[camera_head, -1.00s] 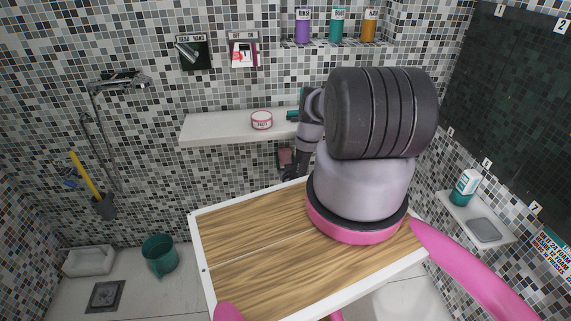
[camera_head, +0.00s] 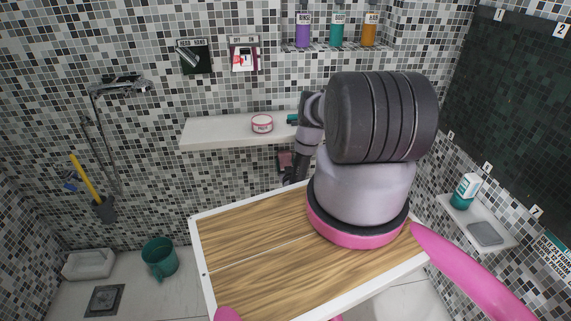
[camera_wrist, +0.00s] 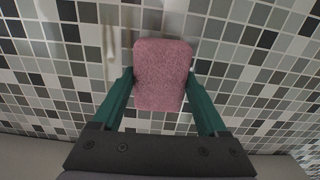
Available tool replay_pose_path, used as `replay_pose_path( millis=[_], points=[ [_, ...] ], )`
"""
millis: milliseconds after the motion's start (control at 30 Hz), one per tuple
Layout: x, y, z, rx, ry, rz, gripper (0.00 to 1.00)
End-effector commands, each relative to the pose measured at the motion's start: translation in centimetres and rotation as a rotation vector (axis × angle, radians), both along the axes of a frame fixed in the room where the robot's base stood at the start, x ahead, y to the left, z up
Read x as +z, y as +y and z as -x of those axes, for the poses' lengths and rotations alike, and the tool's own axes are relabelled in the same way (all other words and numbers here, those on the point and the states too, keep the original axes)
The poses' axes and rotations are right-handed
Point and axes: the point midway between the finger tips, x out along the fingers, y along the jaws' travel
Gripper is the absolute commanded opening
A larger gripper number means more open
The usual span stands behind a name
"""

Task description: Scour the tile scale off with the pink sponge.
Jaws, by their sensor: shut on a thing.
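The pink sponge (camera_wrist: 162,58) is clamped between the two teal fingers of my gripper (camera_wrist: 160,77) in the wrist view. The tiled wall is behind it; I cannot tell whether the sponge touches it. A pale vertical streak (camera_wrist: 108,45), which looks like scale, marks the tiles left of the sponge. A fainter whitish patch (camera_wrist: 46,18) lies farther left near the top edge. In the head view the sponge (camera_head: 285,160) shows small and dim below the wall shelf, and my arm hides much of that area.
A white shelf (camera_head: 215,132) on the wall bears a round pink-and-white tub (camera_head: 262,123). A wood-topped table (camera_head: 255,240) lies in front. Several bottles stand on an upper ledge (camera_head: 348,43). A teal bucket (camera_head: 160,257) stands on the floor at left.

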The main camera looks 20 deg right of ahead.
Motion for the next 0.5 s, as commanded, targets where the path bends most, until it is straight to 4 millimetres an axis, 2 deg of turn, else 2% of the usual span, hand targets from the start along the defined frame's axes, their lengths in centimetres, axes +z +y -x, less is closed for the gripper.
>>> replay_pose_path(
  millis=[500],
  points=[
    [-0.01, -0.30, -1.02, 0.000, 0.000, 0.000, 0.36]
  ],
)
